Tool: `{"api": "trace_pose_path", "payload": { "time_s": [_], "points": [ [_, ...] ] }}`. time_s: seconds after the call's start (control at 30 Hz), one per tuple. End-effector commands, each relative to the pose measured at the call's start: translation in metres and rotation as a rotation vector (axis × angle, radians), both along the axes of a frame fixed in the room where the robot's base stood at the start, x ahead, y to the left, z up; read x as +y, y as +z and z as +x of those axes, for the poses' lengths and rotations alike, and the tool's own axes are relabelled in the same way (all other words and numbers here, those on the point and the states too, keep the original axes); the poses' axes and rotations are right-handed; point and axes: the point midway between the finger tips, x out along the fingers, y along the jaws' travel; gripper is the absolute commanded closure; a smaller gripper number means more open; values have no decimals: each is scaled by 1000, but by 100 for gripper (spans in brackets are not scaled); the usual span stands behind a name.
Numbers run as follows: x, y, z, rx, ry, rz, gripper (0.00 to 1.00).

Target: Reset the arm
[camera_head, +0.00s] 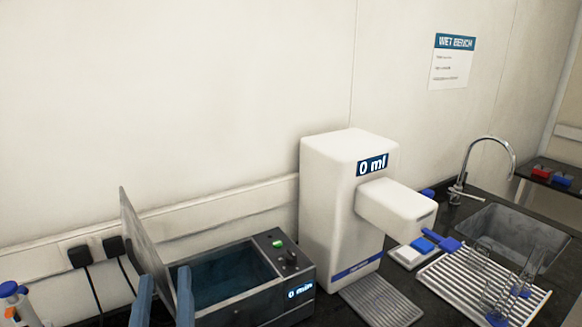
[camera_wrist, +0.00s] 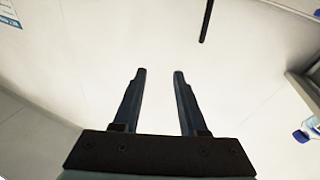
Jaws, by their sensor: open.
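My gripper (camera_head: 164,274) shows its two blue fingers at the bottom left of the head view, in front of the water bath and its raised lid. In the wrist view my gripper (camera_wrist: 160,73) is open, its fingers apart with only pale wall between them. It holds nothing. The rest of my arm is out of the head view.
The water bath (camera_head: 262,303) has its grey lid (camera_head: 143,245) up and reads 0 min. A white dispenser (camera_head: 325,200) reads 0 ml. To the right are a drying rack (camera_head: 455,288) with glassware, a sink (camera_head: 512,236) and a tap (camera_head: 488,141). A blue-capped bottle (camera_wrist: 307,130) shows in the wrist view.

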Motion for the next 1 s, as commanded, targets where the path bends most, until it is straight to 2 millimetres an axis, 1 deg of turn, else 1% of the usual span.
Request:
{"api": "trace_pose_path", "payload": {
  "time_s": [0.03,0.07,0.1,0.17,0.2,0.27,0.3,0.4,0.43,0.5,0.6,0.7,1.0],
  "points": [
    [-17,36,9,-72,-36,26,58],
    [-27,55,13,-110,-53,42,58],
    [-41,82,16,-162,-78,62,58],
    [-61,120,17,-239,-112,89,58],
    [-75,145,15,-290,-133,107,58],
    [-94,180,10,-363,-162,129,58],
    [-107,201,4,-410,-180,143,58],
    [-131,244,-11,-508,-214,169,58],
    [-136,254,-16,-531,-220,176,58],
    [-146,272,-25,-573,-233,186,58],
    [-154,286,-33,-609,-245,195,58],
    [-157,291,-36,-621,-248,197,58],
    [-156,290,-36,-619,-247,197,58]
  ]
}}
